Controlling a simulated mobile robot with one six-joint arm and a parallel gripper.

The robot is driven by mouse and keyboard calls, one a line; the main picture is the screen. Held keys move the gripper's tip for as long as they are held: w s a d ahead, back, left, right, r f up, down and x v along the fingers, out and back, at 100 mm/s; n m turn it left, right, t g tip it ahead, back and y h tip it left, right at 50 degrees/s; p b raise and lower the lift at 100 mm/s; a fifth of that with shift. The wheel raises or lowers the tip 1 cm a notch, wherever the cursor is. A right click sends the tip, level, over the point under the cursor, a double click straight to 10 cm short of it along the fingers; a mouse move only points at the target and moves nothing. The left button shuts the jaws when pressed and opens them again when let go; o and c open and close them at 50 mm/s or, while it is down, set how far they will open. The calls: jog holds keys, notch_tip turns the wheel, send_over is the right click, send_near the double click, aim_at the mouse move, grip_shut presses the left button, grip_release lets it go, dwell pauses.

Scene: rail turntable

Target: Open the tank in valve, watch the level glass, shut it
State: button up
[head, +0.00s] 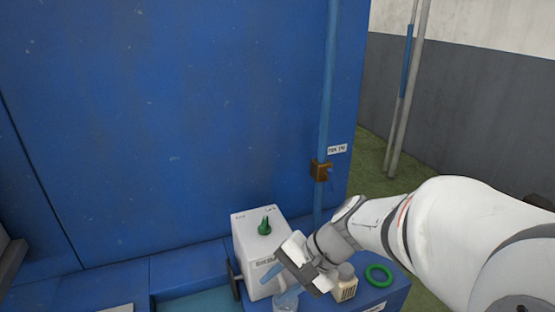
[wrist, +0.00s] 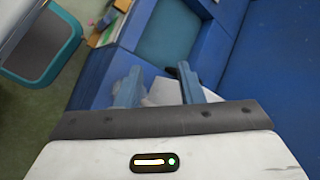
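A small brass valve (head: 321,171) sits on a vertical blue pipe (head: 327,90) in the head view. A white label (head: 337,149) beside it seems to read "TANK IN", though the print is blurred. My gripper (head: 272,289) is low in the head view, below and left of the valve and well apart from it. In the wrist view its two blue fingers (wrist: 159,82) are spread, with part of a white surface showing between and beyond them. A thin upright tube with a blue stretch (head: 407,60) stands at upper right; I cannot tell whether it is the level glass.
A white box (head: 250,250) with a green knob (head: 264,227) stands right behind my gripper. A green ring (head: 378,275) and a small beige-grey object (head: 345,287) lie right of it. A large blue panel (head: 170,120) fills the back. A teal-rimmed bin (wrist: 62,75) shows in the wrist view.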

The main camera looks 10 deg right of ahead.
jog(key=w+d+r+m+t+y, duration=0.1)
jog(key=w+d+m+t, duration=0.1)
jog(key=w+m+t, duration=0.1)
jog(key=w+d+r+m+t+y, duration=0.1)
jog(key=w+d+r+m+t, duration=0.1)
jog(key=w+m, duration=0.3)
jog(key=w+d+r+m+t+y+p, duration=0.1)
jog(key=w+d+m+t, duration=0.1)
jog(key=w+m+t, duration=0.2)
jog(key=shift+w+r+y, duration=0.2)
jog(key=shift+w+y, duration=0.1)
jog(key=shift+w, duration=0.5)
jog(key=w+d+m+t+h, duration=0.35)
jog(key=d+m, duration=0.25)
jog(key=d, duration=0.2)
jog(key=m+t+h+p, duration=0.1)
jog(key=m+t+h, duration=0.3)
jog(key=m, duration=0.1)
send_near(334, 182)
jog(key=w, duration=0.3)
jog(key=shift+g, duration=0.25)
jog(key=w, duration=0.2)
jog(key=w+a+p, duration=0.1)
jog(key=w, duration=0.2)
jog(key=w+a, duration=0.1)
jog(key=w, duration=0.1)
jog(key=shift+w+r+p, duration=0.2)
jog(key=shift+w+p, duration=0.1)
jog(key=shift+w, duration=0.05)
jog(key=shift+c, duration=0.3)
